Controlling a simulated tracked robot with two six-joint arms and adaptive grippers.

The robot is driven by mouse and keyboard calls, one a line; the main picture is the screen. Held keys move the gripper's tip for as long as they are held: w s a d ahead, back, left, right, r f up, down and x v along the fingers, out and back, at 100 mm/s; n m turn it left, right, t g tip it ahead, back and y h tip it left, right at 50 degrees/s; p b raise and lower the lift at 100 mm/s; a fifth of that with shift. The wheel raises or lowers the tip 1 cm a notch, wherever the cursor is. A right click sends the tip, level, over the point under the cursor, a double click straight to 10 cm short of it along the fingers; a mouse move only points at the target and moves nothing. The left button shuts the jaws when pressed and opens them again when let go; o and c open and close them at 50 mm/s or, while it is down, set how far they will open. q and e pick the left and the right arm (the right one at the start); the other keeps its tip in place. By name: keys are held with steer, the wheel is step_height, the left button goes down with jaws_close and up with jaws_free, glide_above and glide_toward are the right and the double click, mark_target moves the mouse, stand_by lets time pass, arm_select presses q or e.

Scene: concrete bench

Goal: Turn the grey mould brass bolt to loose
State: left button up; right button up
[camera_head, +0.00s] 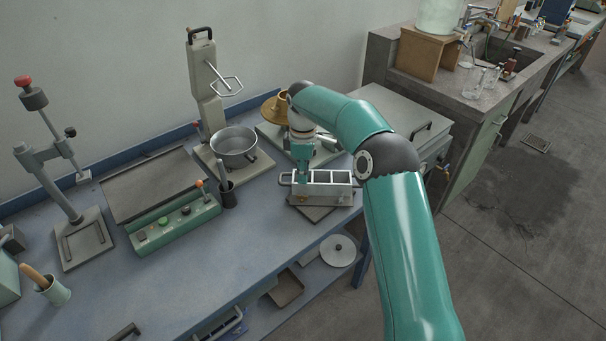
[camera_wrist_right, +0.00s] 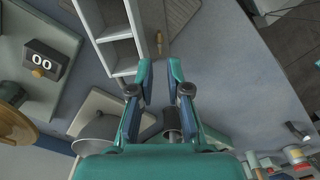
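The grey mould (camera_head: 326,186), an open frame with several compartments, sits on a dark plate at the right of the blue bench. In the right wrist view the mould (camera_wrist_right: 117,40) is at the top, left of the fingers. A small brass bolt (camera_wrist_right: 159,42) shows beside the mould, just beyond my fingertips; in the head view I cannot make it out clearly. My right gripper (camera_wrist_right: 160,66) is open, its two fingers apart with nothing between the tips. In the head view the right gripper (camera_head: 301,177) points down at the mould's left end and hides part of it. My left gripper is not in view.
A metal pot (camera_head: 234,146) on a stand, a black cup (camera_head: 227,196) and a green control box (camera_head: 176,222) stand left of the mould. A press (camera_head: 60,190) is farther left. The bench front between is clear.

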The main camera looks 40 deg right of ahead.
steer(key=o, duration=0.5)
steer(key=shift+m, duration=0.3)
steer(key=shift+o, duration=1.4)
steer(key=shift+s+m, duration=0.25)
steer(key=shift+m, duration=0.35)
step_height(320, 180, up, 8)
steer(key=m+b, duration=0.1)
steer(key=m, duration=1.5)
steer(key=b, duration=0.5)
glide_above(302, 195)
step_height(302, 195, down, 6)
step_height(302, 195, down, 9)
steer(key=shift+r+b, duration=0.15)
steer(key=shift+b, duration=0.55)
steer(key=shift+f, duration=0.7)
